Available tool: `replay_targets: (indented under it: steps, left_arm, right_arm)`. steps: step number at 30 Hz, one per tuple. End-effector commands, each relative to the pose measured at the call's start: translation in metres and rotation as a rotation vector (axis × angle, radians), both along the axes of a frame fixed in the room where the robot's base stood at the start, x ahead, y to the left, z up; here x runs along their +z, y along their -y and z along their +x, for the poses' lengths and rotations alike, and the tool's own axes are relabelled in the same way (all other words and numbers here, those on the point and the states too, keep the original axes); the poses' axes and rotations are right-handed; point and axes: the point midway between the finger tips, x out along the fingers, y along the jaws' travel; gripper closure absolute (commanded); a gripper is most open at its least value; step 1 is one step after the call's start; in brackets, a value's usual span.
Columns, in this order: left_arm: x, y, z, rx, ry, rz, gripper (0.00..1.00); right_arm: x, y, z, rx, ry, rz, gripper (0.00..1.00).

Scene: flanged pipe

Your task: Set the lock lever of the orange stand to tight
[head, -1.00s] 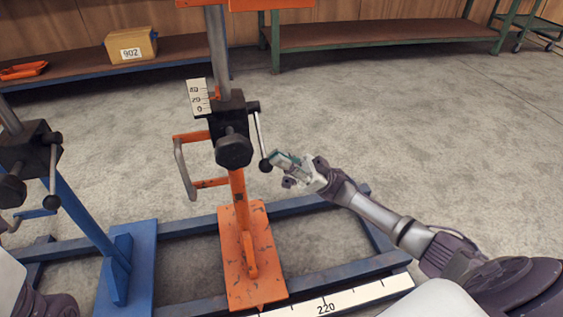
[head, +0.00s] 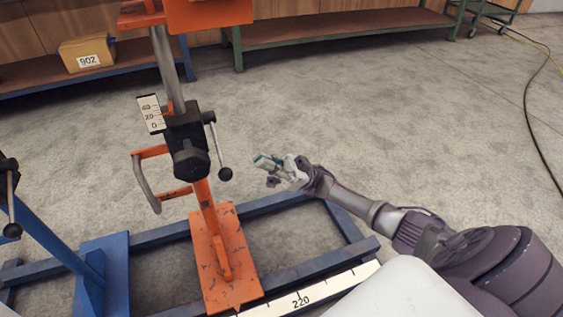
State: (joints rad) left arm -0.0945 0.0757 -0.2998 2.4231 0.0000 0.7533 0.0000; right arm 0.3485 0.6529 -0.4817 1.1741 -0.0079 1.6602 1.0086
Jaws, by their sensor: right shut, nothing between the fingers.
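The orange stand (head: 222,262) rises from the blue floor frame, with a black clamp block (head: 185,128) around its grey post. Its lock lever (head: 217,146) is a thin metal rod with a black ball at its lower end, on the right side of the block. The rod hangs down, tilted slightly to the right at the bottom. My right gripper (head: 262,170) is shut and empty, to the right of the lever's ball and apart from it in the picture. My left gripper is not in view.
A blue stand (head: 85,255) with a similar lever (head: 11,200) stands at the left. A white scale strip (head: 310,295) lies along the blue frame (head: 300,268) in front. A dark cable (head: 530,110) lies at the far right. The floor behind my right gripper is clear.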

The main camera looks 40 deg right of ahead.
Motion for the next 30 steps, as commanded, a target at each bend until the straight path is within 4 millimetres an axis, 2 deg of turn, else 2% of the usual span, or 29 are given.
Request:
replay_targets:
  steps: [3, 9, 30]
  left_arm:
    - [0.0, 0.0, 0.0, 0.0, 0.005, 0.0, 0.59]
    - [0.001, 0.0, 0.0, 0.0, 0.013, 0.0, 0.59]
    - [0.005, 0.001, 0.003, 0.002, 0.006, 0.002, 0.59]
  right_arm:
    - [-0.017, 0.016, -0.001, -0.003, -0.002, 0.0, 1.0]
    - [-0.031, 0.029, -0.002, 0.0, 0.002, 0.001, 1.0]
    - [-0.031, 0.031, -0.001, -0.011, -0.005, 0.001, 1.0]
